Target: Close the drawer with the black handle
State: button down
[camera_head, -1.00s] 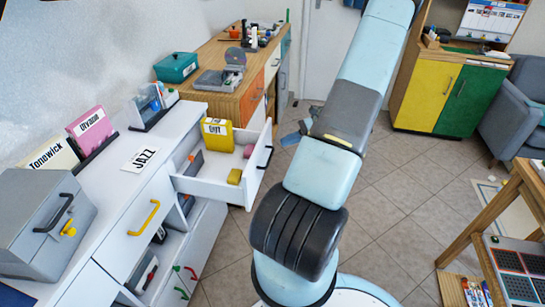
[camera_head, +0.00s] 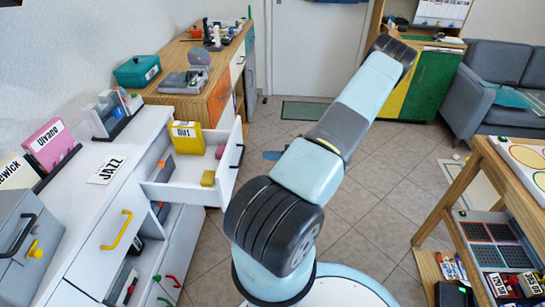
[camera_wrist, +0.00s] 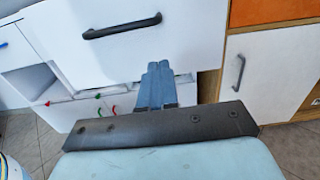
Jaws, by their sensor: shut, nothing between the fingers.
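The drawer with the black handle is pulled out of the white cabinet, and its white front panel (camera_head: 230,172) faces right. Its black handle (camera_head: 237,157) also shows in the wrist view (camera_wrist: 122,26). A yellow box marked "1nfl"-like letters (camera_head: 186,138), a small yellow block (camera_head: 208,178) and a pinkish item lie in the drawer. My gripper (camera_wrist: 158,68) is shut and empty, in front of the drawer front and below the handle in the wrist view. In the head view only a bluish bit of it (camera_head: 272,155) shows beside my arm, right of the drawer. I cannot tell whether it touches.
The white cabinet (camera_head: 92,205) also has a drawer with a yellow handle (camera_head: 117,230) and lower red and green handles. A wooden cabinet (camera_head: 207,98) stands behind. A wooden shelf table (camera_head: 470,190) stands at right. Tiled floor between is free.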

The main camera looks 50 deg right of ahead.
aim_at(237, 153)
jog(key=x, duration=1)
jog(key=shift+a, duration=0.15)
